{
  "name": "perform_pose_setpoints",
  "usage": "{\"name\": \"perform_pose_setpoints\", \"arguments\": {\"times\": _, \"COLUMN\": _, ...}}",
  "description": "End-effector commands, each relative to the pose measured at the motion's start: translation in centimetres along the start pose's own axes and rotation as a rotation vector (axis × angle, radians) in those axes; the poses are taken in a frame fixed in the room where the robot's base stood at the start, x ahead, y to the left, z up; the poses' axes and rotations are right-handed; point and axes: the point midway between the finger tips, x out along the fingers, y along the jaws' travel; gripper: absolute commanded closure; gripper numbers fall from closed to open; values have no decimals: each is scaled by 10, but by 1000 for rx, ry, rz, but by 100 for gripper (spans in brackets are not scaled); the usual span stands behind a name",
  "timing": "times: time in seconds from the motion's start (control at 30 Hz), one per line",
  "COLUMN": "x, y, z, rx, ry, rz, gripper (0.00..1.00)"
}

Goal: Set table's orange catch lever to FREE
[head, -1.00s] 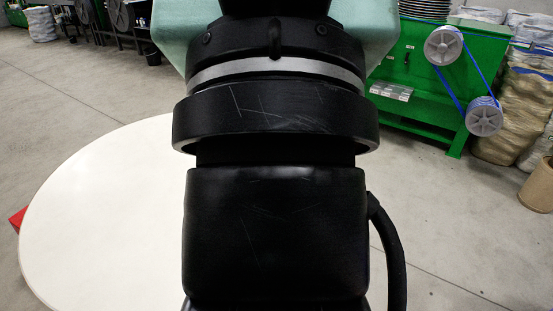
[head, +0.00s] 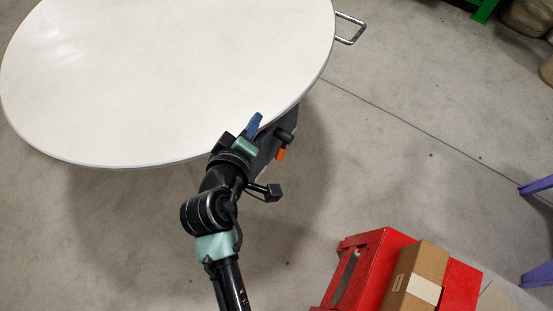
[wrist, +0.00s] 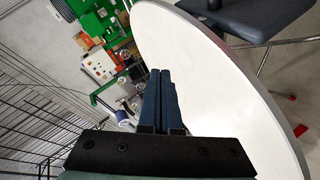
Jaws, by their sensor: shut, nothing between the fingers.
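The round white table (head: 170,70) fills the upper left of the head view. At its near right edge, a dark housing sticks out from under the rim, with a small orange part (head: 281,154) on it that looks like the catch lever. Its FREE marking and exact setting are too small to read. My gripper (head: 256,119) has dark blue fingers, shut and empty, at the table's rim, up and left of the orange part and apart from it. In the wrist view the shut fingers (wrist: 160,74) stand in front of the white tabletop (wrist: 205,70); no orange lever shows there.
A metal handle (head: 350,28) juts from the table's right side. A red crate (head: 372,262) and a cardboard box (head: 415,277) stand at the lower right. Purple legs (head: 537,186) stand at the right edge. The floor between is clear.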

Motion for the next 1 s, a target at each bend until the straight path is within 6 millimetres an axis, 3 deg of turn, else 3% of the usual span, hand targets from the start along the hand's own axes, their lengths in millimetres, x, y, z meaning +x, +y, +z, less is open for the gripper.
{"name": "perform_pose_setpoints", "arguments": {"times": 0.03, "x": 3, "y": -41, "z": 29, "rx": -79, "ry": -49, "rz": -39, "gripper": 100}}
{"name": "perform_pose_setpoints", "arguments": {"times": 0.1, "x": 1, "y": -76, "z": 56, "rx": -176, "ry": -100, "rz": -76, "gripper": 100}}
{"name": "perform_pose_setpoints", "arguments": {"times": 0.2, "x": -4, "y": -109, "z": 85, "rx": -278, "ry": -150, "rz": -114, "gripper": 100}}
{"name": "perform_pose_setpoints", "arguments": {"times": 0.3, "x": -8, "y": -126, "z": 101, "rx": -335, "ry": -175, "rz": -134, "gripper": 100}}
{"name": "perform_pose_setpoints", "arguments": {"times": 0.77, "x": -7, "y": -129, "z": 106, "rx": -353, "ry": -183, "rz": -139, "gripper": 100}}
{"name": "perform_pose_setpoints", "arguments": {"times": 1.0, "x": 27, "y": -133, "z": 113, "rx": -351, "ry": -185, "rz": -138, "gripper": 100}}
